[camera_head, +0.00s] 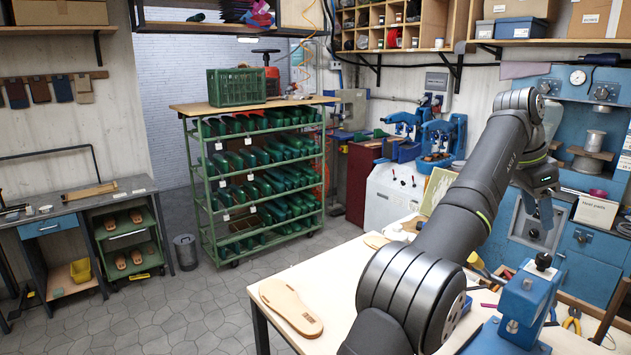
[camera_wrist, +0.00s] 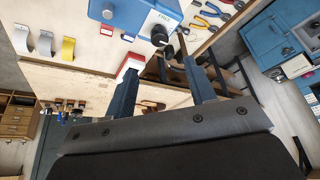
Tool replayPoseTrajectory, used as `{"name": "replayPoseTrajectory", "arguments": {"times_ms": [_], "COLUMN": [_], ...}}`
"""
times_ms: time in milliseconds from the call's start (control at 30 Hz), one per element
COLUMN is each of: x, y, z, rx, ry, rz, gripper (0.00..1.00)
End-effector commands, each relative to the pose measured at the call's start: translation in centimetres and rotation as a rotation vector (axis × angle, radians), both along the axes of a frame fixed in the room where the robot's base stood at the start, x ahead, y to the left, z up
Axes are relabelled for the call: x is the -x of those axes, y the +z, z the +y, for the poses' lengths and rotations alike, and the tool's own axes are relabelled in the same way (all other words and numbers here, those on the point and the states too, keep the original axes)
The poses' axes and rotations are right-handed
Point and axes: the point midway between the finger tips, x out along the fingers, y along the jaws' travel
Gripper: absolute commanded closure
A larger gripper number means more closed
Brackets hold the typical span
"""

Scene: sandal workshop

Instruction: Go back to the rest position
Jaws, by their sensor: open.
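My gripper (camera_head: 539,207) is up in the air at the right in the head view, above the workbench and in front of the blue machine. Its two fingers point down and hold nothing. In the wrist view my gripper (camera_wrist: 160,95) shows its two dark fingers well apart, with an empty gap between them. My dark arm rises from the bottom of the head view and bends over at the upper right.
A pale workbench (camera_head: 350,281) bears a tan sole (camera_head: 291,307) and a blue bench device (camera_head: 522,300) below my gripper. A blue machine (camera_head: 590,130) stands close behind. A green rack of lasts (camera_head: 262,185) stands further back.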

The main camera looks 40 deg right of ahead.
Motion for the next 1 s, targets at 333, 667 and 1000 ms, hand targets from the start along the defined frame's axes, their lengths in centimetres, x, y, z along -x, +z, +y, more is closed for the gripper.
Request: {"name": "replayPoseTrajectory", "arguments": {"times_ms": [333, 667, 1000], "x": [-0.3, 0.7, 2.5], "y": [1.0, -2.2, -8.1], "z": [0.3, -0.6, -2.2], "rx": [-0.002, -0.004, -0.004], "ry": [-0.001, -0.002, -0.001], "rz": [0.001, 0.001, 0.0], "gripper": [0.5, 0.5, 0.5]}}
